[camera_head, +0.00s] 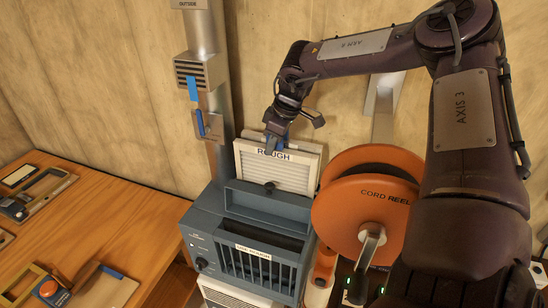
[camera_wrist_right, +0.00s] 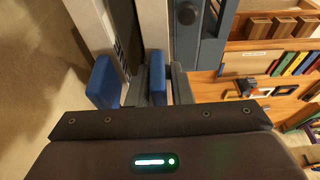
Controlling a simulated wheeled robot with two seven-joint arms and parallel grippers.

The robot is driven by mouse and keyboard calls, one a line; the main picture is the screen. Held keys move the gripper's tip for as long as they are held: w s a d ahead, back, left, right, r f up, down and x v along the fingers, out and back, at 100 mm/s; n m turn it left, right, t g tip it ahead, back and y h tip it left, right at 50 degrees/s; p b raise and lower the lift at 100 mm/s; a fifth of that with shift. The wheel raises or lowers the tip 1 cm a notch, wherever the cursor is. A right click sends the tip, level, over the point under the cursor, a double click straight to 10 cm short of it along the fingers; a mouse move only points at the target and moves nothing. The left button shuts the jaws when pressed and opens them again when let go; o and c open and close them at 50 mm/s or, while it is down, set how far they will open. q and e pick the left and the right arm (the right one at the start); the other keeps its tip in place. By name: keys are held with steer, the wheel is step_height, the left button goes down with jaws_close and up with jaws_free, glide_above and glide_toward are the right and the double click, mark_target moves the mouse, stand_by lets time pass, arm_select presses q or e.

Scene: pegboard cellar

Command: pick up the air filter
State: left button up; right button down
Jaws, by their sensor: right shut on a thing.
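The air filter (camera_head: 283,172) is a pale, ribbed panel with a cream frame and a "ROUGH" label. In the head view it stands upright at the back of the blue housing (camera_head: 205,225), its lower part hidden by the housing. My right gripper (camera_head: 273,142) is at its top edge, with blue finger pads. In the right wrist view my right gripper (camera_wrist_right: 131,84) has its pads on either side of the filter's cream edge (camera_wrist_right: 92,25), shut on it. My left gripper is not in view.
An orange cord reel (camera_head: 368,205) stands close to the right of the housing. A wooden bench (camera_head: 110,215) with tools and trays lies further left. The wall is close behind.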

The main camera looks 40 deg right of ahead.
step_height(320, 180, up, 8)
steer(key=p, duration=0.4)
steer(key=shift+w, duration=0.15)
step_height(320, 180, up, 10)
